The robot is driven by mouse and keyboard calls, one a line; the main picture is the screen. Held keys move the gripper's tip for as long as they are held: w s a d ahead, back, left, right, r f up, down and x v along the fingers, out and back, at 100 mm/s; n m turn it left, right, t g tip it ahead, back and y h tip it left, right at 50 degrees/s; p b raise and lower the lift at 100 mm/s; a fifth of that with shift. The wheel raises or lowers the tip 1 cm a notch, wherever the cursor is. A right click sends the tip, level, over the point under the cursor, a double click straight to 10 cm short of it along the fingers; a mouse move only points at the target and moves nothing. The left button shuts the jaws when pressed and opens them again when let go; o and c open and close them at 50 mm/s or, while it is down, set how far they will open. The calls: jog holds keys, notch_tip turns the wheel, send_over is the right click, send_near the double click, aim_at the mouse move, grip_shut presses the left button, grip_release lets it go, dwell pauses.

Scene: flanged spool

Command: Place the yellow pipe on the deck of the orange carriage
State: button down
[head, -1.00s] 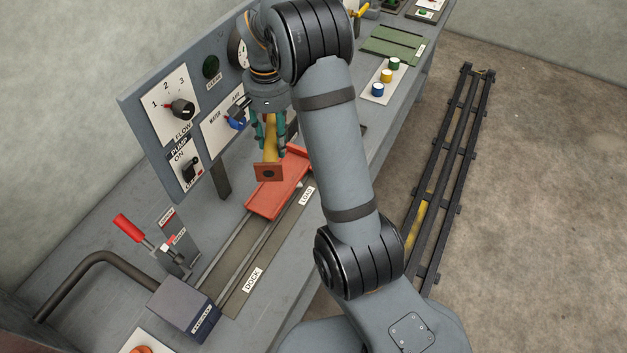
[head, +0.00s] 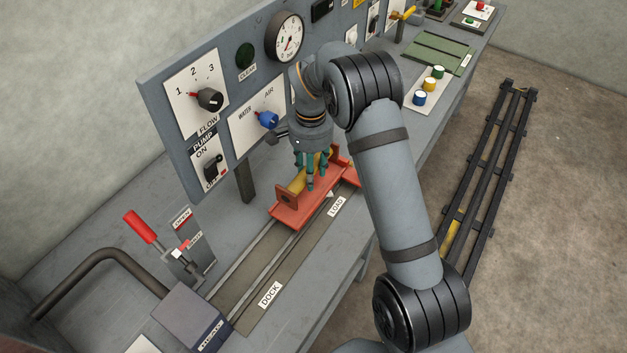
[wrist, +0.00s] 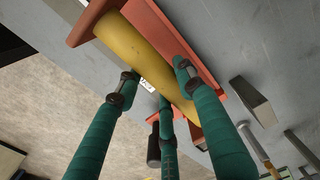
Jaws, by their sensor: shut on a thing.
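The fingers and wrist hide the pipe's far part in the head view.
The carriage sits on a rail track at the LOAD label (head: 337,206). The track runs toward the DOCK label (head: 270,294) and a dark block (head: 192,315). A red-handled clamp (head: 140,226) stands nearby. The control panel (head: 225,130) rises close behind my gripper.

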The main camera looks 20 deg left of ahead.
jog(key=shift+f+p, duration=0.3)
jog(key=shift+f, duration=1.6)
jog(key=shift+f, duration=0.2)
jog(key=c, duration=1.1)
grip_release()
jog(key=shift+d, duration=0.1)
notch_tip(320, 180, up, 12)
jog(key=shift+r+b, duration=0.15)
jog(key=shift+b, duration=0.25)
